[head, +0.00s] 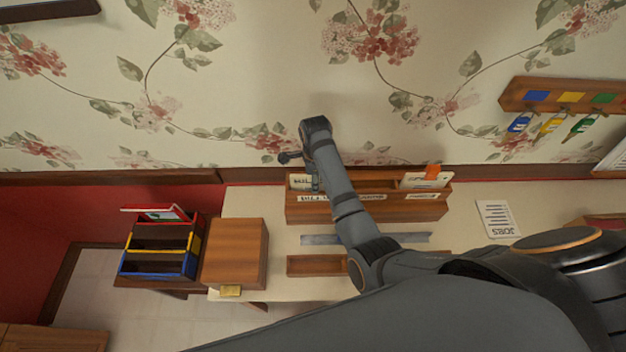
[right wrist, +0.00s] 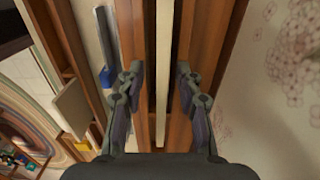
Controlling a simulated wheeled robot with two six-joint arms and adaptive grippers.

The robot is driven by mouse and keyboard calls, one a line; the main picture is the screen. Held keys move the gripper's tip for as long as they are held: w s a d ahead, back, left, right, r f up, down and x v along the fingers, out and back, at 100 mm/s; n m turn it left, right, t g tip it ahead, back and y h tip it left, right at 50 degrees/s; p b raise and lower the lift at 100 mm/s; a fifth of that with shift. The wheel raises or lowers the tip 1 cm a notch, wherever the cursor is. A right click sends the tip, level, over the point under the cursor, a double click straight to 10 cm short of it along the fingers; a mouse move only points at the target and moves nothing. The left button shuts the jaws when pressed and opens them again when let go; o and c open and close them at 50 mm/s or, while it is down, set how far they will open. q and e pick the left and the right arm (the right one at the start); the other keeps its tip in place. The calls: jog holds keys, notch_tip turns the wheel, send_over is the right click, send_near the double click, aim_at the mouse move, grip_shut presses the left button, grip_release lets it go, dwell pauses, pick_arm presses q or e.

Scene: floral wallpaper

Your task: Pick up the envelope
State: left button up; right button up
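A long wooden rack (head: 420,210) stands against the wall. A pale envelope (head: 298,182) stands in its left part, partly hidden by my right gripper (head: 312,178). In the right wrist view, my right gripper (right wrist: 157,75) is open, with its fingers apart over the rack (right wrist: 132,40). A pale, thin upright strip, which looks like the envelope's edge (right wrist: 167,60), lies between the fingers. I cannot tell if either finger touches it. Another pale envelope (head: 418,181) stands at the rack's right end, beside an orange item (head: 433,171). My left gripper is not in view.
A grey strip (head: 320,239) and a small wooden tray (head: 303,265) lie before the rack. A wooden box (head: 235,252) and a coloured file holder (head: 162,245) are at left. A JOBS sheet (head: 497,218) is at right, below a key rack (head: 560,95).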

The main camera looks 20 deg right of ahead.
jog(key=shift+w+d+f, duration=0.15)
jog(key=shift+w+f, duration=0.1)
jog(key=shift+s+a+r, duration=0.15)
jog(key=shift+s+a, duration=0.1)
jog(key=c, duration=0.3)
jog(key=shift+c, duration=1)
jog(key=shift+d, duration=0.1)
grip_shut()
